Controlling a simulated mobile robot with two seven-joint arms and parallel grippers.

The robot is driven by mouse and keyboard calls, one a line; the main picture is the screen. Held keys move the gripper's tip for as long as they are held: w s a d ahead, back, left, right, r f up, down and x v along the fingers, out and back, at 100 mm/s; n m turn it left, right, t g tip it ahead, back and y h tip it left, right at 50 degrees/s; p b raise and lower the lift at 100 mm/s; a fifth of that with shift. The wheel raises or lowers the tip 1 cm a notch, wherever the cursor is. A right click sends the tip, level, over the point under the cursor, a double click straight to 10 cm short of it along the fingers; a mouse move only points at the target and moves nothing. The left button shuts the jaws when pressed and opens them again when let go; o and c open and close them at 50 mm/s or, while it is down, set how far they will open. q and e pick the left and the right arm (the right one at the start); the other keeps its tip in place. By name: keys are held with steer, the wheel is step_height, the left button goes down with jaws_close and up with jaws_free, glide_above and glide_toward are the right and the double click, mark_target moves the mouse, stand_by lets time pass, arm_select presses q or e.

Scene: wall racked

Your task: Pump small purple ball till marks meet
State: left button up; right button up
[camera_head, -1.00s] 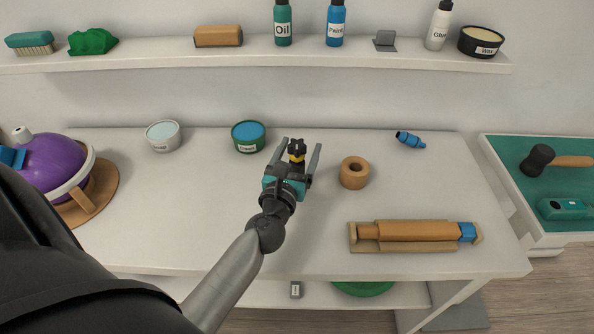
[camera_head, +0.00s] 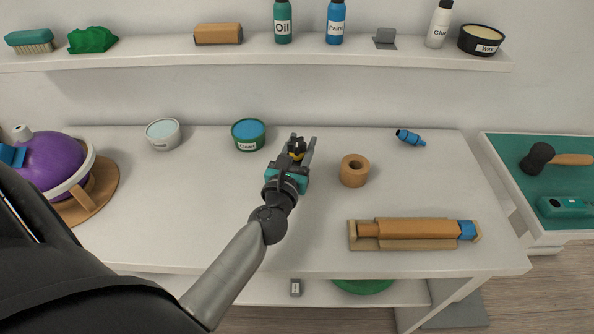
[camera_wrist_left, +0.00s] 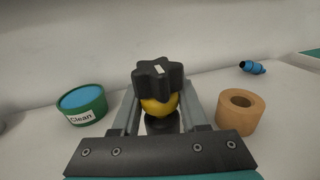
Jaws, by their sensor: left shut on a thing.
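The purple ball (camera_head: 52,165) sits at the far left in the head view, with a pale ring around it and a blue part at its left. It rests on a round wooden stand (camera_head: 105,185). My left gripper (camera_head: 297,151) is at the middle of the bench, shut on a small yellow piece (camera_wrist_left: 160,106). A black lobed knob (camera_wrist_left: 158,80) with a pale mark tops that piece, and a black base shows below it. A wooden pump-like cylinder (camera_head: 415,229) with a blue end lies in a wooden cradle at the right. My right gripper is not in view.
A green tin (camera_head: 248,146) stands left of my gripper and a wooden ring (camera_head: 354,171) right of it. A blue nozzle-like piece (camera_head: 410,138) lies behind at right. A grey tin (camera_head: 162,134) stands farther left. The shelf (camera_head: 350,55) holds bottles. Front-middle bench is clear.

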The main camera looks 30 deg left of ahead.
arm_select(q)
jaws_close()
stand_by(0.8)
steer(key=shift+r, duration=0.15)
steer(key=shift+r+p, duration=0.8)
steer(key=shift+r, duration=0.05)
step_height(320, 180, up, 18)
steer(key=p, duration=1.2)
